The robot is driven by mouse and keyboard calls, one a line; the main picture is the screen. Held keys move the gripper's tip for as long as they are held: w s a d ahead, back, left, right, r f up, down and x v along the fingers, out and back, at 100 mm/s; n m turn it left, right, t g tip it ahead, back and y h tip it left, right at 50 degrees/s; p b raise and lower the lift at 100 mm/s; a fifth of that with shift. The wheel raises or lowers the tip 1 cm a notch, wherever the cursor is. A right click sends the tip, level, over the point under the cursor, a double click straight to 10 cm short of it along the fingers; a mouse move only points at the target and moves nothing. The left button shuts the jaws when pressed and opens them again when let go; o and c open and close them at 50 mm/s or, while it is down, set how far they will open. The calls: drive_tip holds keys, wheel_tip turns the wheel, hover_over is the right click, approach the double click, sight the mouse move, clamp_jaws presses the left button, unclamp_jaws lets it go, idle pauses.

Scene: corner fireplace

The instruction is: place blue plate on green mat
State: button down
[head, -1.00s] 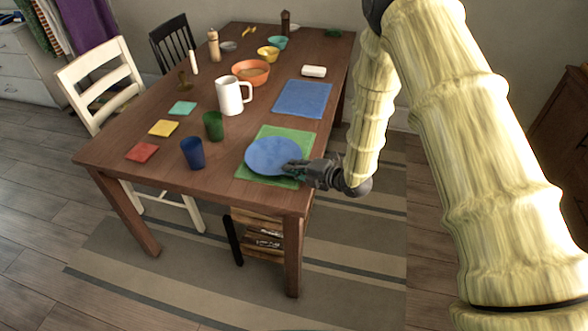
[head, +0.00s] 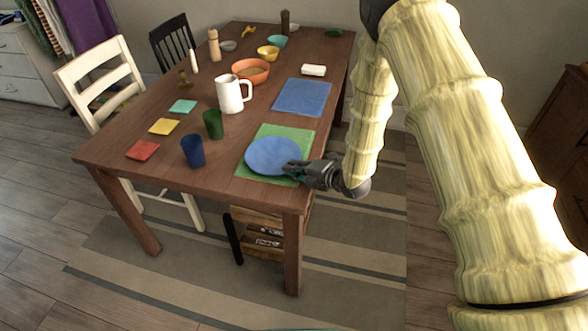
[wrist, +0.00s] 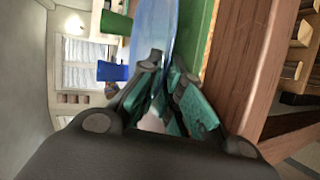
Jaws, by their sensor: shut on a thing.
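The blue plate (head: 272,156) lies over the green mat (head: 294,137) at the near right end of the wooden table. I cannot tell whether it rests flat on the mat or is held slightly above it. My gripper (head: 297,168) is shut on the plate's right rim, reaching in from the table's right edge. In the wrist view the fingers (wrist: 163,88) pinch the edge of the blue plate (wrist: 158,30), and the green mat (wrist: 199,32) shows beside it. The part of the mat beneath the plate is hidden.
A blue cup (head: 193,151) and a green cup (head: 213,125) stand left of the plate. A white pitcher (head: 230,95), a blue mat (head: 302,97) and an orange bowl (head: 250,71) are farther back. The near table edge (head: 200,190) is close to the plate.

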drive_tip(key=c, duration=1.9)
unclamp_jaws()
drive_tip(key=shift+s+f, duration=0.35)
drive_tip(key=shift+f, duration=0.4)
drive_tip(key=shift+r, duration=0.15)
drive_tip(key=shift+r+p, duration=0.5)
drive_tip(key=shift+p, duration=0.15)
drive_tip(key=v, duration=0.4)
drive_tip(key=b+v, duration=0.1)
drive_tip(key=v, duration=0.3)
drive_tip(key=b+v, duration=0.1)
drive_tip(key=v, duration=0.2)
drive_tip(key=shift+w+d+r, duration=0.1)
drive_tip(key=shift+d+r, duration=0.3)
drive_tip(key=shift+r, duration=0.05)
